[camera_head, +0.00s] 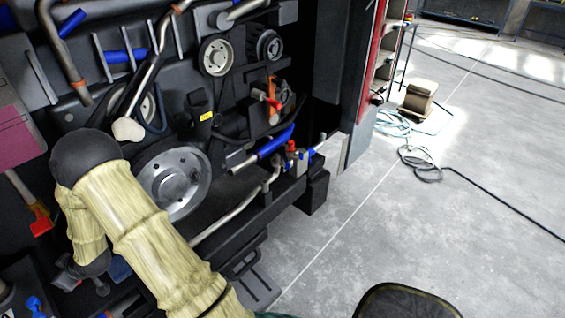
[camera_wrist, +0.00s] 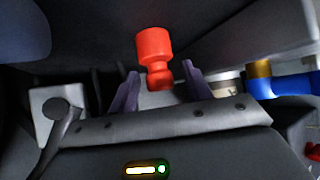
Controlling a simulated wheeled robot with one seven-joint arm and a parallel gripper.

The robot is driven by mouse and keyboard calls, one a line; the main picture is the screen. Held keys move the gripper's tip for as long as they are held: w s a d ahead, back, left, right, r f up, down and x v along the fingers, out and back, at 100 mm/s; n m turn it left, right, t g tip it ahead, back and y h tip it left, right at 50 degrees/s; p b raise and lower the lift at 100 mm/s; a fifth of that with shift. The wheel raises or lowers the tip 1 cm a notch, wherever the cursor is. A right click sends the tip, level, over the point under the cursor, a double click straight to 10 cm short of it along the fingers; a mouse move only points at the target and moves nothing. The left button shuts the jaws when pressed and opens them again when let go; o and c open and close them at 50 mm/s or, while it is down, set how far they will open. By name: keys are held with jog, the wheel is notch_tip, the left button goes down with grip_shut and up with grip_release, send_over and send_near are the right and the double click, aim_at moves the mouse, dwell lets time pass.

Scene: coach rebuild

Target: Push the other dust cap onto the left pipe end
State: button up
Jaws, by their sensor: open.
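My gripper (camera_wrist: 160,70) is open in the wrist view, with its two dark purple fingers apart. A red cap-like piece (camera_wrist: 154,45), with a wide round head and narrower neck, stands between and just beyond the fingertips. I cannot tell whether either finger touches it. In the head view my arm bends down at the left; my gripper cannot be made out clearly there. A pipe at the left edge ends in an orange and red piece (camera_head: 41,222). I cannot tell whether this is the left pipe end or a cap.
A blue pipe with a gold-coloured band (camera_wrist: 261,70) lies right of my gripper. The engine bay holds a large pulley (camera_head: 176,182), hoses and small red and blue fittings (camera_head: 291,146). Open grey floor (camera_head: 400,230) lies to the right, with a coiled hose (camera_head: 420,163).

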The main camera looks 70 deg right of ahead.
grip_shut()
jog(key=shift+r+p, duration=1.9)
jog(key=shift+r, duration=1.15)
jog(key=shift+f, duration=0.1)
